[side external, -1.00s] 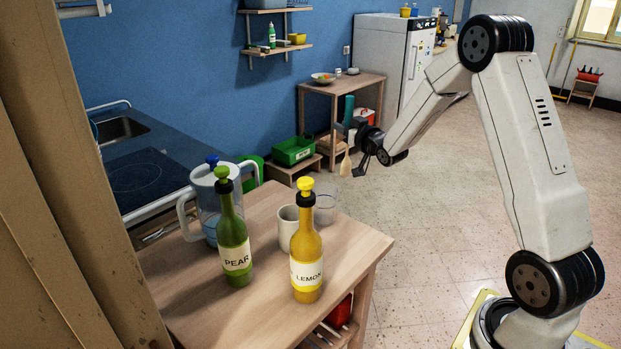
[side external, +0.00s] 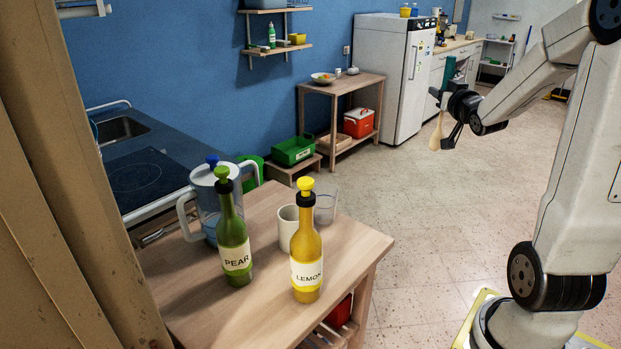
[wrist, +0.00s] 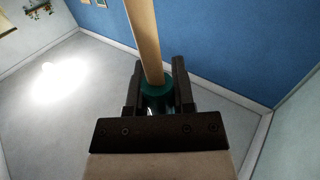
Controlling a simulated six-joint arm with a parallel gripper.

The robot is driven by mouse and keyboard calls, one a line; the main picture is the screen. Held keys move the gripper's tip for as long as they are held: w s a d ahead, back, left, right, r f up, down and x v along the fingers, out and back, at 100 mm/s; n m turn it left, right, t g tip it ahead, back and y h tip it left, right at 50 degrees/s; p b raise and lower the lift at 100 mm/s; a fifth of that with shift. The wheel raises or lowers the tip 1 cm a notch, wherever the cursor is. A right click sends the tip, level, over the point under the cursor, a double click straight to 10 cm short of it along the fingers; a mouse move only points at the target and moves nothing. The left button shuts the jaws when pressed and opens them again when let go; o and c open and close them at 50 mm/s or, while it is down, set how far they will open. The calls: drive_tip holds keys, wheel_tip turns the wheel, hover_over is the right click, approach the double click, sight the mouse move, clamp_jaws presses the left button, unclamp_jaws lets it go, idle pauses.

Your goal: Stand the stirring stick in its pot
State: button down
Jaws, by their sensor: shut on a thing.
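The stirring stick has a teal grip (side external: 448,72) at the top and a pale wooden paddle (side external: 437,132) at the bottom. It hangs nearly upright in the air. My gripper (side external: 443,112) is shut on it, right of the table and well away from it. In the wrist view the wooden stick (wrist: 143,38) rises from a teal part (wrist: 157,88) between both fingers of my gripper (wrist: 159,80). A cream cup (side external: 288,229) stands on the table behind the lemon bottle; I cannot tell whether it is the stick's pot.
The wooden table (side external: 190,310) also holds a pear bottle (side external: 234,248), a lemon bottle (side external: 306,262), a clear glass (side external: 326,209) and a lidded pitcher (side external: 206,205). A green crate (side external: 293,151) sits by the blue wall. The floor below my gripper is clear.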

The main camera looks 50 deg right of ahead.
drive_tip(key=shift+s+r, duration=0.2)
drive_tip(key=shift+s, duration=0.4)
